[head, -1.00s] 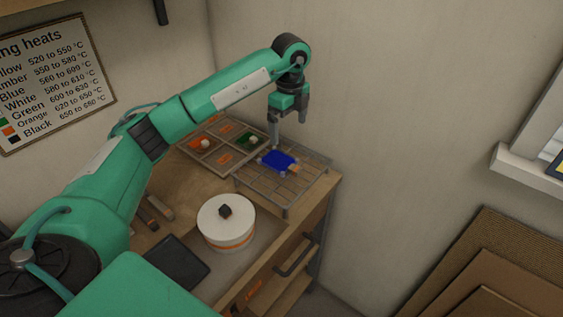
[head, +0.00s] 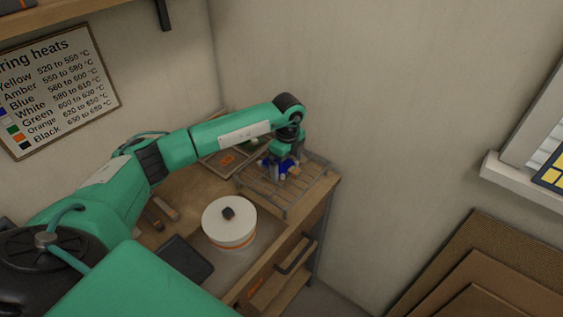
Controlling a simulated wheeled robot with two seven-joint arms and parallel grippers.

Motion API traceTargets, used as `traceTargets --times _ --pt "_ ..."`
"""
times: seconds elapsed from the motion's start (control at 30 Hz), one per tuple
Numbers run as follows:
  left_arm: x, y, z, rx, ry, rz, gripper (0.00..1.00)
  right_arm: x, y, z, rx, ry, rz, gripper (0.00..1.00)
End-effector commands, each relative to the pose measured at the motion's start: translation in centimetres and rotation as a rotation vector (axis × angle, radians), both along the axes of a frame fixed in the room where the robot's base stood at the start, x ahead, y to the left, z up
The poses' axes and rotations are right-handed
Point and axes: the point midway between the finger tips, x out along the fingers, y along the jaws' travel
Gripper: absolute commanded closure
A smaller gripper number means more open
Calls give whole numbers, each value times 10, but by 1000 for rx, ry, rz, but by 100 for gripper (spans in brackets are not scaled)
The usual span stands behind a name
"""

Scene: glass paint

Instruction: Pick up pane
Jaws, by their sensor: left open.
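The pane (head: 283,161) is a small, flat, deep-blue piece lying on the wire rack (head: 306,185) at the back right of the bench. A small tan bit shows at its right edge. My left gripper (head: 279,173) points down directly over the pane, its fingers open on either side of it. The gripper and fingers hide most of the pane, and I cannot tell whether the fingers touch it. My right gripper is not in view.
A white round pot (head: 230,230) with a dark knob stands in front of the rack. A dark flat plate (head: 186,258) lies left of it. A sectioned tray (head: 222,160) sits behind, partly hidden by my arm. A wall rises behind the bench.

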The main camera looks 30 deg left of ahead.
Motion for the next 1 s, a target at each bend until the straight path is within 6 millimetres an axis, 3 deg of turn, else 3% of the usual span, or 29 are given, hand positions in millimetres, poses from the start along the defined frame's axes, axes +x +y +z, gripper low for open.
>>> traceTargets --times 0.2,0.43,0.5,0.77,1.0 --pt "0 0 -2 0 0 -1 0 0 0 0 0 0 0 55" --pt "0 0 -2 0 0 -1 43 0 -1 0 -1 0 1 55" --pt "0 0 -1 0 0 -1 51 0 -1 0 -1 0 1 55" --pt "0 0 0 0 -1 -1 51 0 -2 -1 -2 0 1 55" --pt "1 0 19 -1 -4 -1 51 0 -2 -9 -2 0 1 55"
